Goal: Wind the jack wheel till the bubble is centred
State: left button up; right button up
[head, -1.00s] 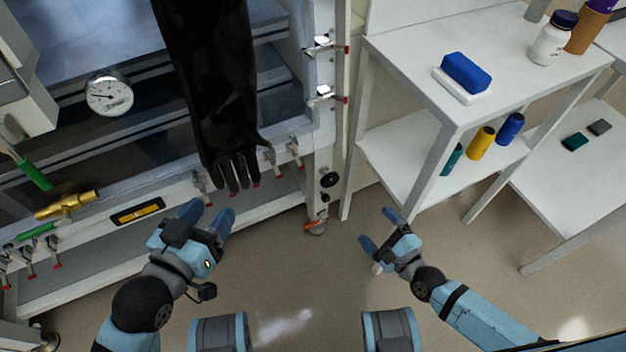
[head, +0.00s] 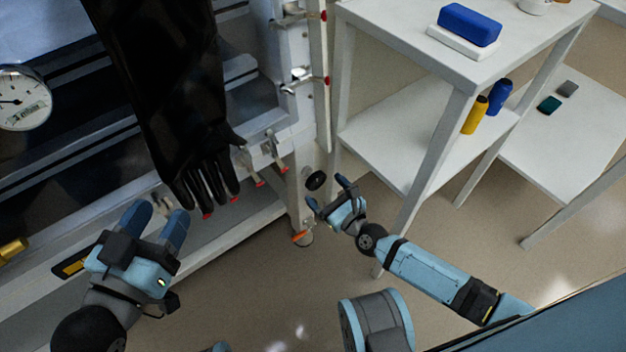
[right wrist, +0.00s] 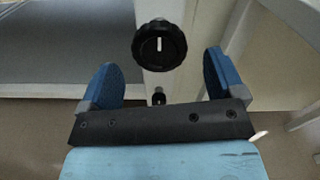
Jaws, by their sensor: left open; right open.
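The jack wheel (head: 316,181) is a black knob on the glovebox stand's corner leg. In the right wrist view, the ribbed wheel (right wrist: 160,45) has a white mark pointing up. My right gripper (head: 329,194) is open close to the wheel. In its wrist view, the wheel shows ahead between the blue fingertips (right wrist: 160,68), apart from both. The yellow level (head: 72,266) on the stand's front rail is partly hidden by my left gripper (head: 160,214), and its bubble cannot be read. My left gripper is open and empty before the rail.
A small black fitting (right wrist: 158,96) sits below the wheel. A black glove (head: 165,90) hangs from the glovebox near my left gripper. A white shelf unit (head: 440,150) stands close on the right. The floor (head: 250,290) in front is clear.

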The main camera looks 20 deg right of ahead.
aim_at(318, 183)
jog(key=shift+b+x, duration=0.45)
jog(key=shift+x, duration=2.3)
jog(key=c, duration=0.9)
